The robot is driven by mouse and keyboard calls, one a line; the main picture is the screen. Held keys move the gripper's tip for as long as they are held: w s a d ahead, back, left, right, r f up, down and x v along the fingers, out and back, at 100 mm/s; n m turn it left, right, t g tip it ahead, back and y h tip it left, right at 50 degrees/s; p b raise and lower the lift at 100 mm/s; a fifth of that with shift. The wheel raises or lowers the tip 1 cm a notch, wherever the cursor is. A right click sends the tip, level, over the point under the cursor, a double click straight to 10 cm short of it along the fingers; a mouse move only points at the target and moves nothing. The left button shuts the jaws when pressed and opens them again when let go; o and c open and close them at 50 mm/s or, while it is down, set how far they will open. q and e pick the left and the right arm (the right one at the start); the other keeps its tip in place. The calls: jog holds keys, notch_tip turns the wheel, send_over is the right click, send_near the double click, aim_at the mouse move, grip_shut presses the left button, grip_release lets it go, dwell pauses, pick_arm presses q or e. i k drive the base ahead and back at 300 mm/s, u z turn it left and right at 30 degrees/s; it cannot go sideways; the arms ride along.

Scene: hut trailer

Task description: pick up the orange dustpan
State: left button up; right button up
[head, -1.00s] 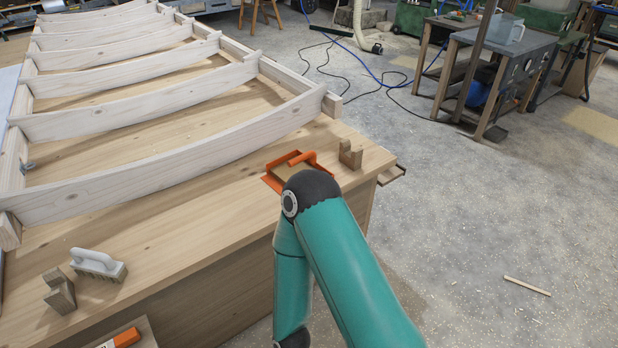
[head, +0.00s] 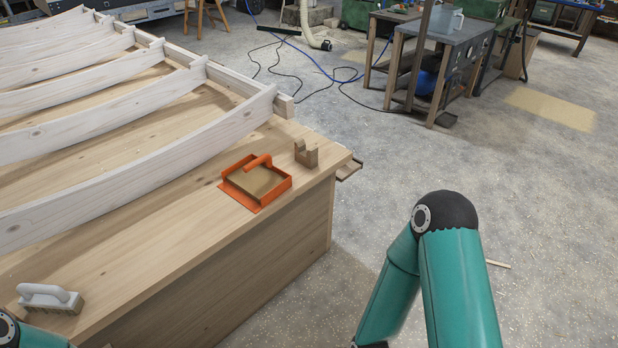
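The orange dustpan (head: 243,200) lies on the wooden workbench (head: 150,262), near its right end. It is a shallow square pan with an orange handle across the top and a brownish inner face, and it is in full view. My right arm shows as a teal elbow to the right of the bench, over the floor, apart from the dustpan. A small piece of my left arm shows at the bottom left corner. Neither gripper is in the picture.
A pale wooden ribbed frame (head: 130,187) lies on the bench behind the dustpan. A notched wood block (head: 306,153) stands just right of the dustpan. A white-handled brush (head: 50,297) is at the front left. Open floor lies right of the bench.

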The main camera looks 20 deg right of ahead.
aim_at(254, 182)
jog(key=u, duration=0.8)
jog(key=i, duration=0.15)
jog(key=z, duration=2)
jog(key=k, duration=0.5)
jog(key=u, duration=0.75)
jog(key=i, duration=0.7)
jog(key=u, duration=0.05)
